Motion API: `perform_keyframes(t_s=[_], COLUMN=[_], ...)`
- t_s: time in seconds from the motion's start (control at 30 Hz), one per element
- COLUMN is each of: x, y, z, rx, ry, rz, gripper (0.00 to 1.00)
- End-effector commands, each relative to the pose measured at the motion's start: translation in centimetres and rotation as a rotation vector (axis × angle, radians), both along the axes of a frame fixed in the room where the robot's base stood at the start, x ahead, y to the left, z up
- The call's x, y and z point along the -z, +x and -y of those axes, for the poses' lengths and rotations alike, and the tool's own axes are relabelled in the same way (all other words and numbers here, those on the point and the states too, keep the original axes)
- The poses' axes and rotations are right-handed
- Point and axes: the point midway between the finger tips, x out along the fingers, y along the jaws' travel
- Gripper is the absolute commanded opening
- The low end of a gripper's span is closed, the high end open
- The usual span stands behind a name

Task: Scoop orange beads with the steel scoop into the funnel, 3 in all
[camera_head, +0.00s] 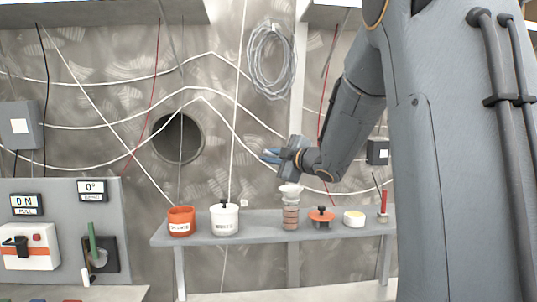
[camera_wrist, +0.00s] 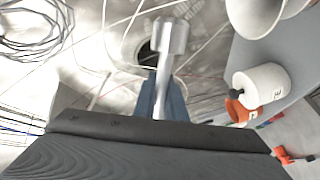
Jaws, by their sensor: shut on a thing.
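My gripper (camera_head: 270,156) is above the shelf, up and left of the funnel (camera_head: 290,189) in the head view. In the wrist view its blue fingers (camera_wrist: 165,92) are shut on the steel scoop (camera_wrist: 171,38), a pale handle with a broader end pointing away. Whether the scoop holds beads cannot be told. The funnel is pale, on a ringed stand, and its rim shows at the top right of the wrist view (camera_wrist: 255,14). An orange cup (camera_head: 181,222) with a white label stands at the shelf's left; its contents are not clear. No orange beads can be made out.
A white jar (camera_head: 225,220) with a black knob stands between cup and funnel on the grey shelf (camera_head: 255,233). Right of the funnel are an orange knobbed lid (camera_head: 321,216), a white-and-yellow tub (camera_head: 354,218) and a red upright tool (camera_head: 383,203). Cables hang on the wall behind.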

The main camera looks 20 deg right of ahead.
Motion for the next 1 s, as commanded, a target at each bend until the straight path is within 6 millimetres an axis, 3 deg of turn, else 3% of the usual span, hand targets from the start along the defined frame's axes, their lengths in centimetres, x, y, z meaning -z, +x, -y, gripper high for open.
perform_keyframes(t_s=[0.6, 1.0], x=[-2.8, -3.7], y=[0.4, 1.0], z=[1.5, 3.9], rx=[0.000, 0.000], ry=[0.368, 0.662], rz=[-0.091, -0.164], gripper=[0.00, 0.00])
